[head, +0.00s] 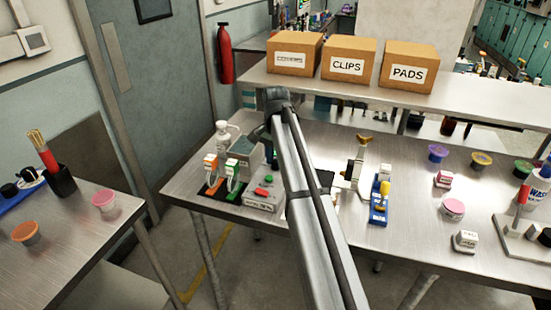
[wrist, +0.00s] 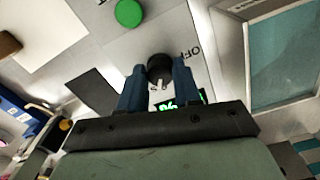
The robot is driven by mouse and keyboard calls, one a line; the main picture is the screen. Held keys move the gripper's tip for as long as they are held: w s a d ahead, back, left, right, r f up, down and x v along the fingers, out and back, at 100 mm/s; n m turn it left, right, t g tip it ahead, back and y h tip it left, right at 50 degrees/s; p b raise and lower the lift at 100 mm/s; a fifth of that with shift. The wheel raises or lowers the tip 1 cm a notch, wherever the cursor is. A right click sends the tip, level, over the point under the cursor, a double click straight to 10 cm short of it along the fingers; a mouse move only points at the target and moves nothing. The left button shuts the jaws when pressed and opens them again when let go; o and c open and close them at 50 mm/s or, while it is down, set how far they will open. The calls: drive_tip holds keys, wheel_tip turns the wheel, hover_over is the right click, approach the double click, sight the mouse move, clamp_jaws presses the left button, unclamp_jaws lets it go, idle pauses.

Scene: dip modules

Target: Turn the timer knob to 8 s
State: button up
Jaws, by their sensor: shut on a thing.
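The black timer knob (wrist: 159,66) sits on a light panel in the wrist view, with part of an "OFF" mark beside it. My gripper (wrist: 160,72) has its two blue fingers on either side of the knob, shut on it. A green lit display (wrist: 172,104) is partly hidden by the gripper, and its full reading cannot be made out. A round green button (wrist: 128,13) is on the same panel.
A grey block (head: 243,150), a white bottle (head: 225,135) and orange and green tape dispensers (head: 211,172) crowd the box's left and back. To the right stand a blue fixture (head: 379,212) and several small tubs. Labelled cartons (head: 348,62) sit on the shelf behind.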

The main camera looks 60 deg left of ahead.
sight(275, 162)
drive_tip(key=o, duration=1.1)
drive_tip(key=shift+c, duration=0.2)
wheel_tip(275, 162, up, 14)
drive_tip(key=shift+f, duration=0.1)
